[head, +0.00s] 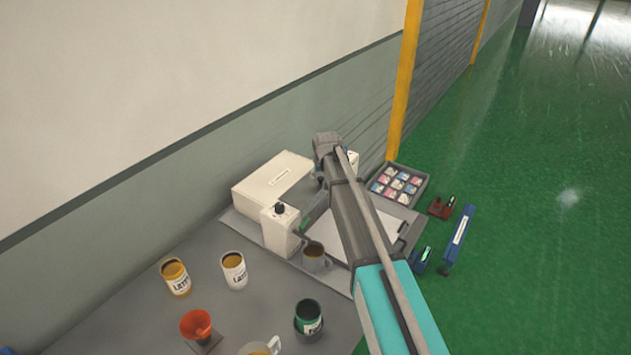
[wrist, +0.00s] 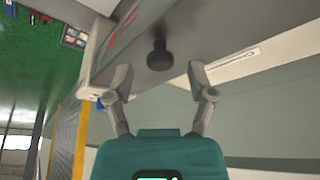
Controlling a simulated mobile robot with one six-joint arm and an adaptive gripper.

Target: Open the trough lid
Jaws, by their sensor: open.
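In the wrist view, a dark round knob (wrist: 159,56) stands out from a grey, smooth face (wrist: 180,22), which I take to be the trough lid but cannot confirm. My gripper (wrist: 162,84) is open and empty. Its two fingers are spread to either side below the knob in the picture, apart from it. In the head view my arm covers my gripper and most of what lies behind it. A white labelled box (head: 274,180) lies left of the arm, and its long edge with a label seems to show in the wrist view (wrist: 232,62).
A compartment tray (head: 421,185) lies right of the arm. The wall runs close behind.

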